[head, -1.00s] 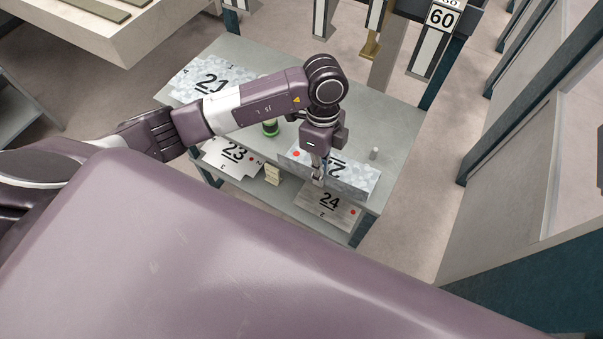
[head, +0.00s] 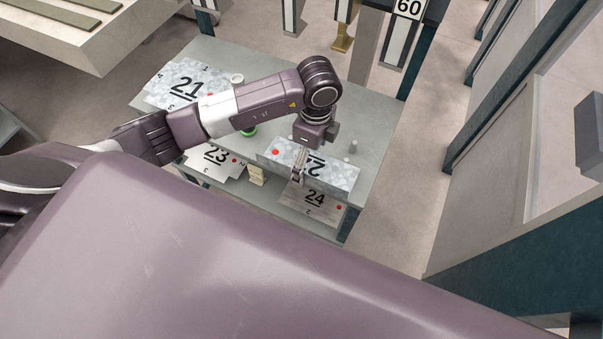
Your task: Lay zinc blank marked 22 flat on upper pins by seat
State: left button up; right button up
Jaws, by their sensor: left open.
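A speckled zinc blank (head: 340,178) lies at the front edge of the grey table, with a red dot at its left end. Its number is upside down to me and partly hidden by my gripper; a 2 shows. My left gripper (head: 306,169) is open, pointing down over this blank, with its fingers at the blank's front part. I cannot tell whether they touch it. The upper pins and the seat cannot be made out. My right gripper is not in view.
Blank 21 (head: 188,85) lies on the grey table (head: 362,125) at the back left. Blanks 23 (head: 216,156) and 24 (head: 314,198) lie on the lower shelf. A small grey cylinder (head: 353,146) stands right of my gripper. A post signed 60 (head: 409,8) stands behind.

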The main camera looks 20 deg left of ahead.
aim_at(313, 159)
pick_arm(q)
jog(key=shift+o, duration=1.3)
jog(key=w, duration=0.3)
jog(key=shift+w+r+t, duration=0.1)
jog(key=shift+r+t, duration=0.15)
jog(key=shift+t, duration=0.05)
jog(key=shift+s+r, duration=0.3)
jog(key=shift+r, duration=0.1)
notch_tip(313, 159, up, 5)
jog(key=shift+w+d+r, duration=0.1)
jog(key=c, duration=0.6)
jog(key=shift+g, duration=0.4)
jog(key=r, duration=0.1)
jog(key=s+r, duration=0.1)
jog(key=r, duration=0.2)
jog(key=shift+s+r, duration=0.3)
jog(key=shift+r, duration=0.1)
